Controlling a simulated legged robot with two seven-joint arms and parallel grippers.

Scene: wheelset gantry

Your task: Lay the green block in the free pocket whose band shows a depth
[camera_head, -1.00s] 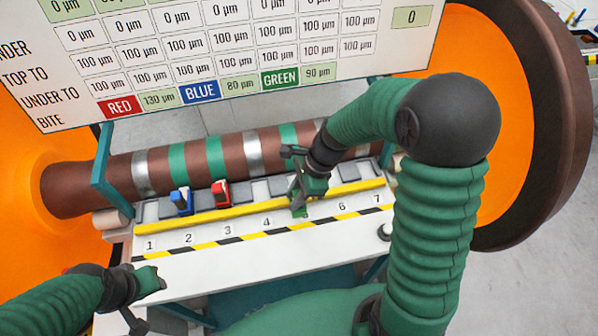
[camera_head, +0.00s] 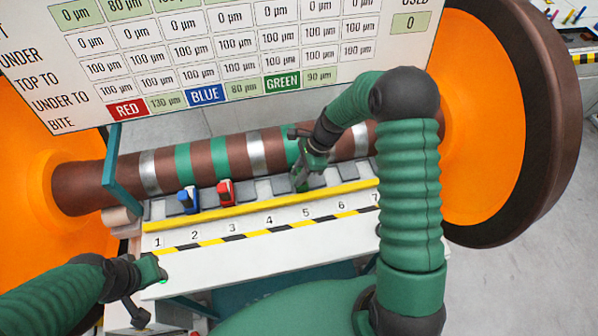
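My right gripper (camera_head: 303,182) points down over the row of grey pockets, near the number 5. Its dark green fingers blend with a small green patch beneath them, so I cannot tell whether it holds the green block or how far its fingers are apart. No separate green block shows clearly. A blue block (camera_head: 187,199) stands near number 2, and a red block (camera_head: 226,193) stands near number 3. Behind is a brown axle (camera_head: 236,156) with green and silver bands; my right arm hides part of it. My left gripper (camera_head: 150,280) is at lower left, away from the blocks.
A sign board (camera_head: 210,50) with depth values hangs above the axle. A yellow rail (camera_head: 265,204) runs in front of the pockets, before a white numbered ledge (camera_head: 250,250). Orange wheels (camera_head: 483,120) close both sides. A teal post (camera_head: 112,165) stands at left.

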